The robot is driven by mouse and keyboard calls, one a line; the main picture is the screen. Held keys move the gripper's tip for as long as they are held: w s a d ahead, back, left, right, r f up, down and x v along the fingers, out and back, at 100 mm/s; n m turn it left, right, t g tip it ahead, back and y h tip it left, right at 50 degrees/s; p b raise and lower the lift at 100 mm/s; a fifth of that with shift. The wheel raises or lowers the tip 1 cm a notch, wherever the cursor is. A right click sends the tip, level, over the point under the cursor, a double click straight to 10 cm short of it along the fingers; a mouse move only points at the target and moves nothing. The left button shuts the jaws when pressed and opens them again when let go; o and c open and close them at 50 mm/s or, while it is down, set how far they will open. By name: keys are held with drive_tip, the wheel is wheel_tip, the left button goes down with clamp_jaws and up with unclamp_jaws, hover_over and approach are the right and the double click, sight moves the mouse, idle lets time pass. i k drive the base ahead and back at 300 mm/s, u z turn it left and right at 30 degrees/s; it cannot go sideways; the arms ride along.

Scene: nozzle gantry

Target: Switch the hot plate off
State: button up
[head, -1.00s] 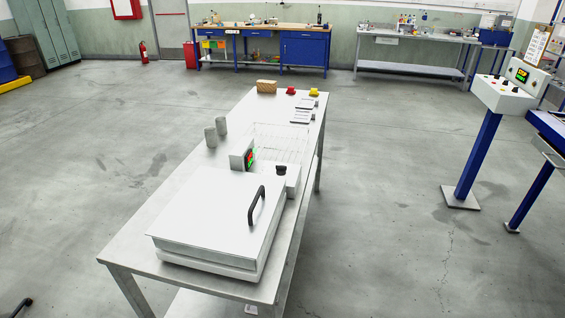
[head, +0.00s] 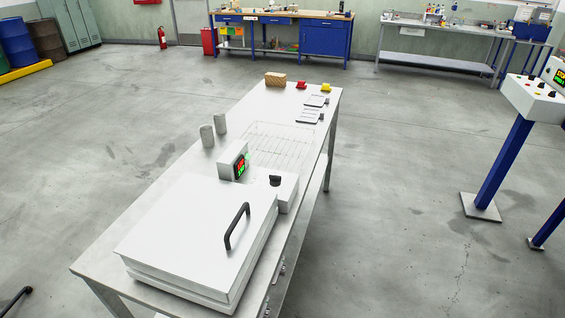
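The hot plate (head: 197,238) is a flat white box with a lid and a black bar handle (head: 237,226), at the near end of the long metal table (head: 98,262). At its far right corner is a white control block (head: 289,190) with a black knob (head: 275,181) on top. A small display (head: 240,167) with red and green lit characters stands beside the block; its text is too small to read surely. The lid looks lowered. My gripper is not in view.
On the table are two grey cylinders (head: 220,123), a wire rack (head: 268,146), a brown block (head: 275,79), and red (head: 301,85) and yellow (head: 326,87) items. A blue-legged control stand (head: 503,150) is at right. The floor between is clear.

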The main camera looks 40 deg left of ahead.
sight(275, 180)
drive_tip(key=z, duration=0.05)
drive_tip(key=i, duration=2.45)
drive_tip(key=u, duration=3)
